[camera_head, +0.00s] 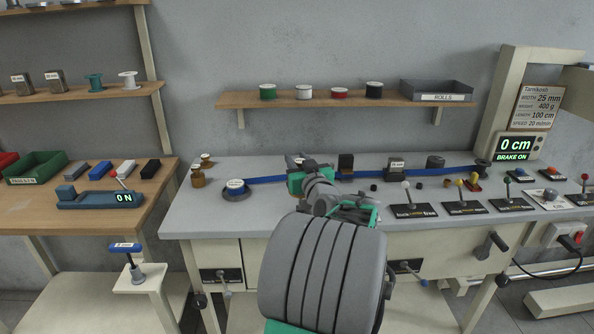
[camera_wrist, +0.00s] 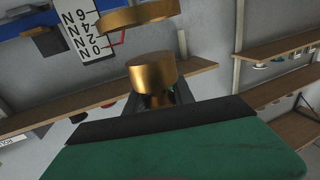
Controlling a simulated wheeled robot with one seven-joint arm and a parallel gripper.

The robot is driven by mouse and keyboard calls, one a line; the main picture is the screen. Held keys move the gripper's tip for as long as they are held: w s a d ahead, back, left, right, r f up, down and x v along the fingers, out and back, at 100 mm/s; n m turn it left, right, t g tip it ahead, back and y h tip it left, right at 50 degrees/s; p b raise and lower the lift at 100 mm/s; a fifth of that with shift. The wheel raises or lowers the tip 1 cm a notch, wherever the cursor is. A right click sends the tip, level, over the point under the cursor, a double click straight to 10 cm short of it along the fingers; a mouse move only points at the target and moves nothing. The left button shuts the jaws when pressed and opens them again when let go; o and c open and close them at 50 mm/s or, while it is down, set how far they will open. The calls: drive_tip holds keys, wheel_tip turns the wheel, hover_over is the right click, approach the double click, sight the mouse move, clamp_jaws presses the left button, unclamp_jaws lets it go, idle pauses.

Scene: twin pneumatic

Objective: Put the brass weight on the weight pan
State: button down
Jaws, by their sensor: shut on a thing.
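My gripper (camera_wrist: 158,98) is shut on a brass weight (camera_wrist: 152,74), a short cylinder with a narrower lower part, seen in the middle of the wrist view. A wider brass disc (camera_wrist: 135,15) shows beyond it at the top of that view, apart from it in the picture. I cannot tell whether this disc is the weight pan. In the head view my arm covers the middle of the bench and hides the fingertips and the held weight. Two more brass weights, a nearer one (camera_head: 198,178) and a farther one (camera_head: 206,161), stand at the bench's left end.
A white scale marked in N (camera_wrist: 82,30) is near the brass disc. On the grey bench (camera_head: 200,220), a blue strip (camera_head: 265,180) runs from a roll (camera_head: 236,190) behind my arm. Levers (camera_head: 405,195) line the right front. A shelf (camera_head: 300,101) with spools hangs above.

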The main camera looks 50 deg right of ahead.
drive_tip(key=shift+f, duration=1.4)
drive_tip(key=shift+f, duration=0.1)
